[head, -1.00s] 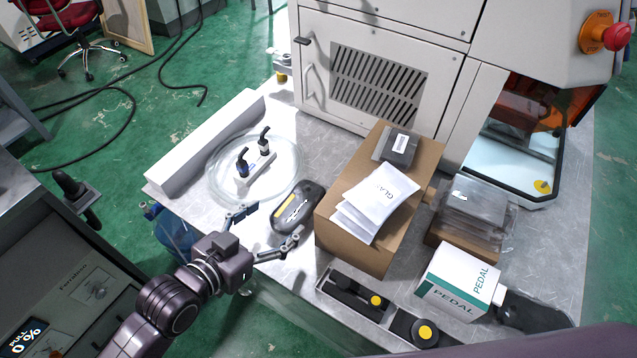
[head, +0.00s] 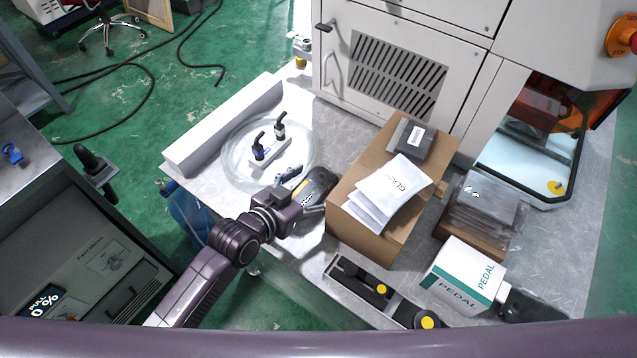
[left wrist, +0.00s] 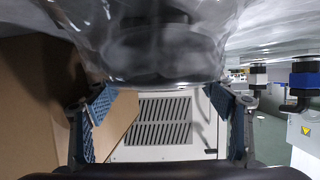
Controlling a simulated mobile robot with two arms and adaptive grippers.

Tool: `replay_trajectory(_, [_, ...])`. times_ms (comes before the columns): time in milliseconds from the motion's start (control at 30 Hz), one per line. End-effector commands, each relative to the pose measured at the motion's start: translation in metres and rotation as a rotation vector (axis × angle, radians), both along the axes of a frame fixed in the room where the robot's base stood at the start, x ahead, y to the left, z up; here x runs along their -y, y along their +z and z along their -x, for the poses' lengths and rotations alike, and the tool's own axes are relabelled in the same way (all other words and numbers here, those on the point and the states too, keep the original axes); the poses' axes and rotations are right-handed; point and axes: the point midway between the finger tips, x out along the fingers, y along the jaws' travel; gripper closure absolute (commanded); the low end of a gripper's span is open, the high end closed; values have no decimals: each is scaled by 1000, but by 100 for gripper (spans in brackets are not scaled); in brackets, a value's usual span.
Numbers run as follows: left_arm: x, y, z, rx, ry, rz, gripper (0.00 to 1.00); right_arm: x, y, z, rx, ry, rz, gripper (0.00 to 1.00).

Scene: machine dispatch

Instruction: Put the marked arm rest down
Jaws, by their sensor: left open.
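A dark, rounded piece (head: 320,183), which looks like the arm rest, lies on the metal bench between the coiled clear hose and the cardboard box. My left gripper (head: 303,192) is at its near left end, open, and hides part of it. In the left wrist view the two blue-padded fingers of the gripper (left wrist: 165,108) are spread apart with nothing pressed between the pads. A dark blurred shape under glossy clear film (left wrist: 155,40) fills the top middle there; I cannot tell contact. My right gripper is not in view.
The cardboard box (head: 350,232) with white packets (head: 390,190) stands close right of the gripper. A small manifold with black fittings (head: 268,150) sits within the coiled hose (head: 228,168). A PEDAL box (head: 455,275) and black parts with yellow dots (head: 360,280) lie near the front edge.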

Motion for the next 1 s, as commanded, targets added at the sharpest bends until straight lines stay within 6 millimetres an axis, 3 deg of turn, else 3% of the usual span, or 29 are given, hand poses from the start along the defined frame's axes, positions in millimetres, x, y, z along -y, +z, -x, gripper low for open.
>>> replay_trajectory(400, [7,-6,-10,0,-1,-2,26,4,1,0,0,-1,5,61])
replay_trajectory(900, [7,-5,-10,3,-1,0,81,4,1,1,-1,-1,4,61])
replay_trajectory(1000, [7,-5,-10,3,-1,0,82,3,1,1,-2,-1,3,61])
